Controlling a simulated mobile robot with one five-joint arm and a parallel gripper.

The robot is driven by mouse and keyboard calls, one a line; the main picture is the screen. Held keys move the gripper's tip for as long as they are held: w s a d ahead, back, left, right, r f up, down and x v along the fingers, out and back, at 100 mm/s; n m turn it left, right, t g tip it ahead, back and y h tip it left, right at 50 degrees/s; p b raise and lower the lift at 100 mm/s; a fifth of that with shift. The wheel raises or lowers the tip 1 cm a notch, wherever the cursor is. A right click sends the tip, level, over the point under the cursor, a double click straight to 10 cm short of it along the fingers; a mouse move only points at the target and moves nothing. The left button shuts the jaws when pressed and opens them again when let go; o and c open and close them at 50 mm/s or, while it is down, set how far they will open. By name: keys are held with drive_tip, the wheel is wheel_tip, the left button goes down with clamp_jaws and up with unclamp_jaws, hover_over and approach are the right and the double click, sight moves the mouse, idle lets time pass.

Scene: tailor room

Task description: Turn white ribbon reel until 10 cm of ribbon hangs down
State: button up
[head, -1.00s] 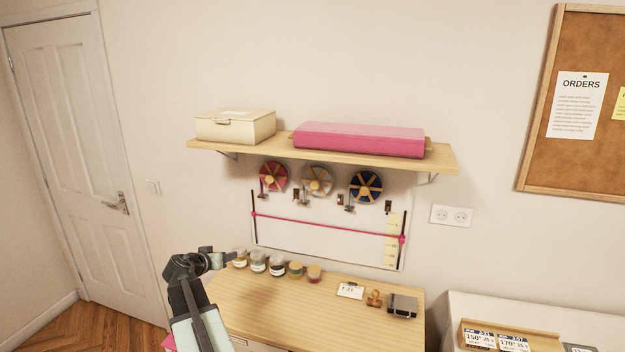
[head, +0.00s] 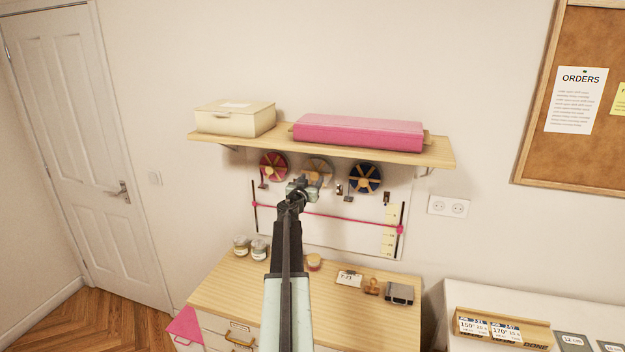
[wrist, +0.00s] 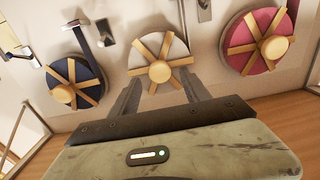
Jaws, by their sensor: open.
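The white ribbon reel (head: 319,171) hangs on the wall under the shelf, between a red reel (head: 273,166) and a blue reel (head: 365,178). My gripper (head: 302,184) is raised in front of it and hides its lower left part. In the wrist view the white reel (wrist: 146,47) has wooden spokes and a round wooden knob (wrist: 159,71). The open fingers of my gripper (wrist: 158,88) point at this knob, one on each side below it, with nothing held. I cannot see any white ribbon hanging down.
The shelf (head: 220,139) above carries a cream box (head: 235,117) and a pink box (head: 358,133). A pink line with a yellow scale (head: 389,230) runs below the reels. Jars (head: 259,250), a card and a stamp (head: 371,286) stand on the wooden cabinet top (head: 225,287).

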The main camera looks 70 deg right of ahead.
drive_tip(key=shift+d, duration=1.2)
drive_tip(key=shift+a, duration=0.1)
clamp_jaws()
drive_tip(key=shift+n, duration=0.3)
drive_tip(key=n, duration=0.4)
drive_tip(key=shift+w, duration=0.15)
drive_tip(key=n, duration=0.5)
drive_tip(key=shift+f, duration=0.1)
drive_tip(key=n, duration=0.4)
drive_tip(key=shift+w+f, duration=0.1)
drive_tip(key=n, duration=0.5)
drive_tip(key=shift+n, duration=0.3)
